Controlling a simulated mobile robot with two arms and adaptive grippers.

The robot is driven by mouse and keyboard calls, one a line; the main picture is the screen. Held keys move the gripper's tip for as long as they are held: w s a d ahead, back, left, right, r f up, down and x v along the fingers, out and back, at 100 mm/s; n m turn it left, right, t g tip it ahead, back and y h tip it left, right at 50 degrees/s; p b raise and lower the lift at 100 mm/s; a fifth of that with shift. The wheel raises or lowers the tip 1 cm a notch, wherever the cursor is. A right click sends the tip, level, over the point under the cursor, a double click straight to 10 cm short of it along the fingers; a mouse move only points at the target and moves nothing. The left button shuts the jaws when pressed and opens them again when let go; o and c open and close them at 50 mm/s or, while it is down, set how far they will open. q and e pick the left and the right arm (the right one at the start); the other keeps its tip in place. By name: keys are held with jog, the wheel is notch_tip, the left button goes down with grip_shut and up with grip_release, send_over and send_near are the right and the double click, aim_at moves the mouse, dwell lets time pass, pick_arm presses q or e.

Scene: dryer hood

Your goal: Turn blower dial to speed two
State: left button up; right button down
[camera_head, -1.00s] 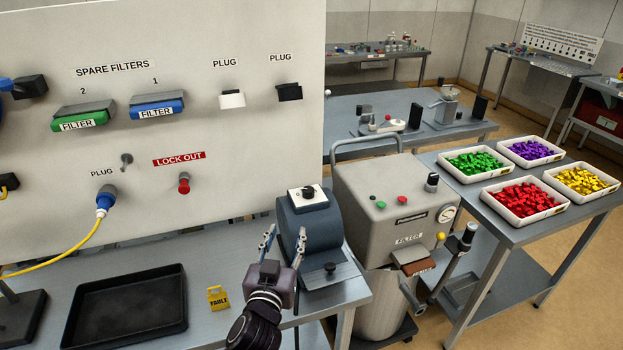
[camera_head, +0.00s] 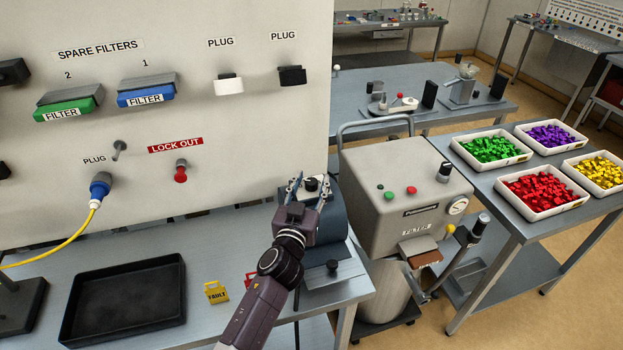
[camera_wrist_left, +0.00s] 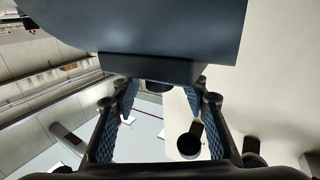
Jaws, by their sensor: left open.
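The blower (camera_head: 335,225) is a dark blue-grey unit at the back right of the bench in the head view. Its dial (camera_head: 311,184) is a black knob on a pale plate on top. My left gripper (camera_head: 311,186) is open, its two fingers upright on either side of the dial in this view. I cannot tell whether they touch it. The gripper hides part of the plate, and the dial's setting is too small to read. In the left wrist view, the open fingers (camera_wrist_left: 165,105) point toward the blower's blue body (camera_wrist_left: 140,25). My right gripper is not in view.
A grey filter machine (camera_head: 400,190) stands close to the right of the blower. A wall panel (camera_head: 250,120) with filters and plugs rises behind the bench. A black tray (camera_head: 120,345) and a yellow FAULT tag (camera_head: 216,292) lie to the left of my arm.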

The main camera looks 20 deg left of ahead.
pick_arm(q)
jog(key=shift+w, duration=0.2)
jog(key=c, duration=0.5)
jog(key=shift+c, duration=1)
grip_shut()
